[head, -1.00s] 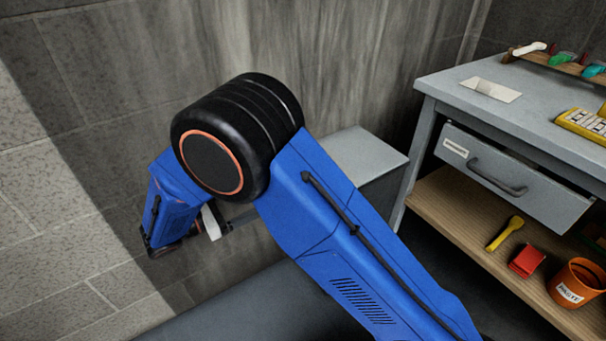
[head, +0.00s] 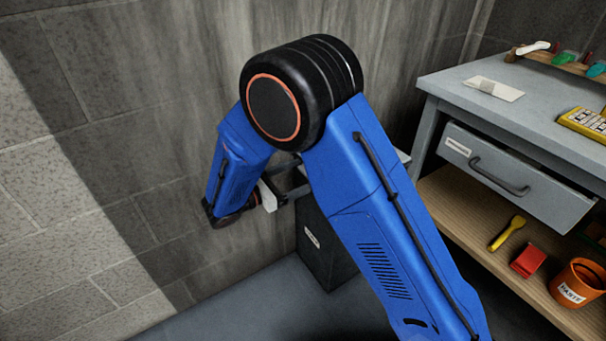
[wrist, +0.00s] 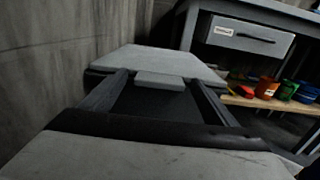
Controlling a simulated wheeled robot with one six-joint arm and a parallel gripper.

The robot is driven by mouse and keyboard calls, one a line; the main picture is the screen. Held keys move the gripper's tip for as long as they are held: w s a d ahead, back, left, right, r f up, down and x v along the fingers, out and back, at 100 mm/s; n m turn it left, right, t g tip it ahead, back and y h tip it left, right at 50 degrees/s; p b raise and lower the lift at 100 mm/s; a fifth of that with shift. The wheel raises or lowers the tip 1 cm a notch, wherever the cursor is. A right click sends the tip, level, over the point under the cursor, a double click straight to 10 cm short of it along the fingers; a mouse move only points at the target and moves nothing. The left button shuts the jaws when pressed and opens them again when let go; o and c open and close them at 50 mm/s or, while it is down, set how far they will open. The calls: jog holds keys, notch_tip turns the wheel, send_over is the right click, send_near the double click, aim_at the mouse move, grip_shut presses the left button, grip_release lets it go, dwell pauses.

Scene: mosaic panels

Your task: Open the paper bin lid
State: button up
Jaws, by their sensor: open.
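The paper bin (head: 322,250) is a dark grey box with a small white label, standing by the wall behind my arm in the head view. Its light grey lid (wrist: 165,59) lies flat on top in the wrist view, with a small pale tab (wrist: 160,79) at its near edge. My gripper (wrist: 161,84) is open, its two dark fingers reaching toward the lid's near edge, one on each side of the tab. I cannot tell whether they touch it. In the head view my gripper (head: 297,181) is beside the bin's top, partly hidden by my blue arm, which also hides most of the lid.
A grey workbench (head: 480,92) with a drawer (head: 515,180) stands to the right of the bin. Its wooden lower shelf (head: 455,205) holds a yellow scoop (head: 507,233), a red box (head: 528,261) and an orange bucket (head: 574,285). The wall is close behind; floor at front left is clear.

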jog(key=shift+w+d, duration=0.25)
jog(key=shift+d, duration=0.15)
